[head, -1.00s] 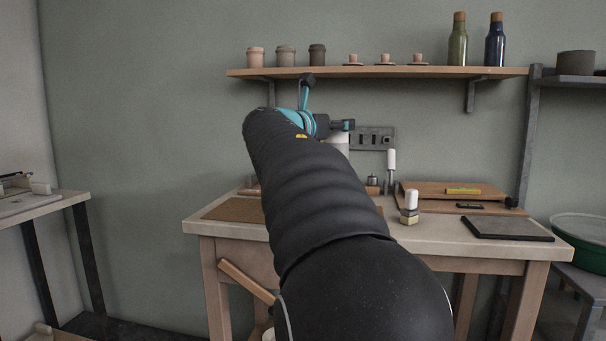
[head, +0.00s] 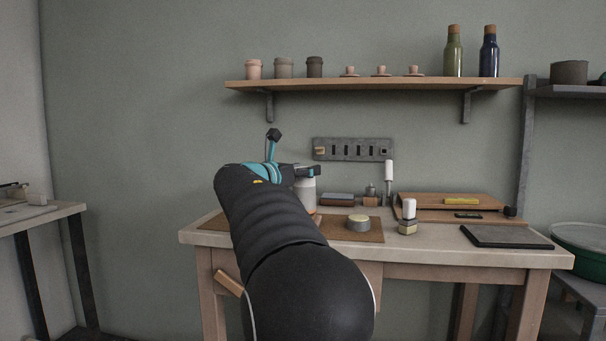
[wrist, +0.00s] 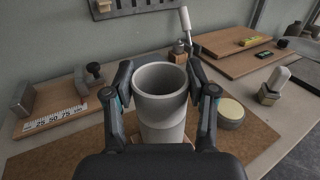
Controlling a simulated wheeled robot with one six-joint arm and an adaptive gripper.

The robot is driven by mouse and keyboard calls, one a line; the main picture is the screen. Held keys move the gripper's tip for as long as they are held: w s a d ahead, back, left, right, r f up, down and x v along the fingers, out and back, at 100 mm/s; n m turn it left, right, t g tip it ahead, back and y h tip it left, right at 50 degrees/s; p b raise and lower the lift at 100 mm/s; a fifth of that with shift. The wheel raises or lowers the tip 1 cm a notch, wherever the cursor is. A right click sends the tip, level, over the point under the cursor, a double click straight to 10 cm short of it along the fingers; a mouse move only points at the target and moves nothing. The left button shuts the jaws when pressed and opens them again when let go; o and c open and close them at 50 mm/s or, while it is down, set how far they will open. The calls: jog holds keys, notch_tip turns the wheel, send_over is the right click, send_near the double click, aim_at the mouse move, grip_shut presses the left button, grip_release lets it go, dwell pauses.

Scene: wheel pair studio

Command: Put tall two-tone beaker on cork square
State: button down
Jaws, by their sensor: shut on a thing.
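My gripper (wrist: 160,90) is shut on the tall two-tone beaker (wrist: 161,108), with a finger on each side of its upper part. The beaker is grey, upright and open at the top. In the head view it shows as a pale cylinder (head: 306,192) beside my arm. A small tan piece (wrist: 135,138), which looks like the cork square, shows at the beaker's foot in the wrist view, mostly hidden by the beaker and my gripper. I cannot tell whether the beaker touches it. Both are over a wide brown mat (head: 368,236) on the bench.
A round yellow-topped tin (head: 358,223) stands on the mat, just right of my gripper. A white-handled stamp (head: 408,218) stands farther right. Wooden boards (head: 450,202) and a dark slab (head: 506,236) fill the right side.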

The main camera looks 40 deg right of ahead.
jog(key=shift+f, duration=0.1)
jog(key=shift+c, duration=1.8)
grip_release()
jog(key=shift+r, duration=0.25)
jog(key=v, duration=1.2)
jog(key=shift+s, duration=0.1)
